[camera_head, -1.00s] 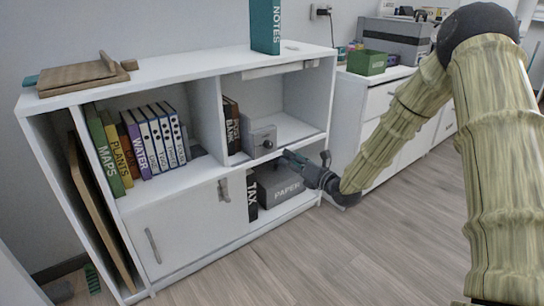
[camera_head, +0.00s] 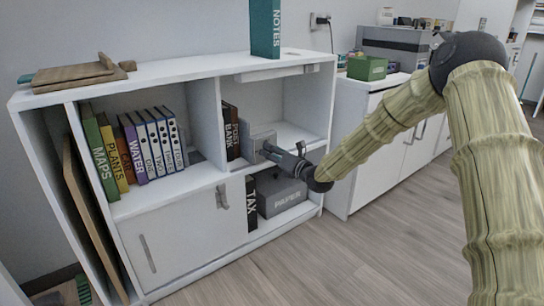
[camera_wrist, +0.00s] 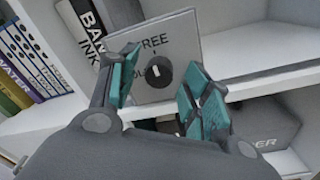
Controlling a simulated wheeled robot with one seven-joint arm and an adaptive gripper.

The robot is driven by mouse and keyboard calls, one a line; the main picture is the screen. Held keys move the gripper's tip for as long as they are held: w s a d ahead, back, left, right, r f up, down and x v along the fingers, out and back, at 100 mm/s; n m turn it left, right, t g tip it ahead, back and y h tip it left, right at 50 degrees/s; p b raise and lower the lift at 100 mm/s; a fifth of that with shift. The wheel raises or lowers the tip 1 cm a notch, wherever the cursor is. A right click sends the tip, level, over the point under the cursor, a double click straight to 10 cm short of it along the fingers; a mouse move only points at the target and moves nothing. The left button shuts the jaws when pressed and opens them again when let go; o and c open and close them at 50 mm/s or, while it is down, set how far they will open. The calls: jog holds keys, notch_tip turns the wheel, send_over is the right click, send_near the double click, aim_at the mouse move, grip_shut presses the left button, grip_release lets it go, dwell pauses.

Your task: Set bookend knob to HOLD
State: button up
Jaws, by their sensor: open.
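The grey bookend (camera_wrist: 182,42) stands on the right middle shelf, next to dark books. In the wrist view its black round knob (camera_wrist: 159,73) has a small white mark. "FREE" is printed above the knob, and part of another label shows to its left, behind my finger. My gripper (camera_wrist: 160,66) is open, with one teal-padded finger on each side of the knob; contact cannot be told. In the head view my gripper (camera_head: 270,150) is in front of the bookend (camera_head: 262,134) and hides the knob.
Dark books (camera_head: 232,132) stand close to the left of the bookend. A grey PAPER box (camera_head: 280,194) and a TAX binder (camera_head: 251,205) sit on the shelf below. The shelf edge (camera_wrist: 275,80) runs right of the fingers. The middle shelf is clear right of the bookend.

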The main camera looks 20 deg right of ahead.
jog(key=shift+c, duration=0.2)
jog(key=c, duration=1)
jog(key=shift+a, duration=0.25)
jog(key=shift+d+r+p, duration=0.1)
jog(key=shift+d+p, duration=0.15)
jog(key=shift+p, duration=0.1)
jog(key=shift+p, duration=0.3)
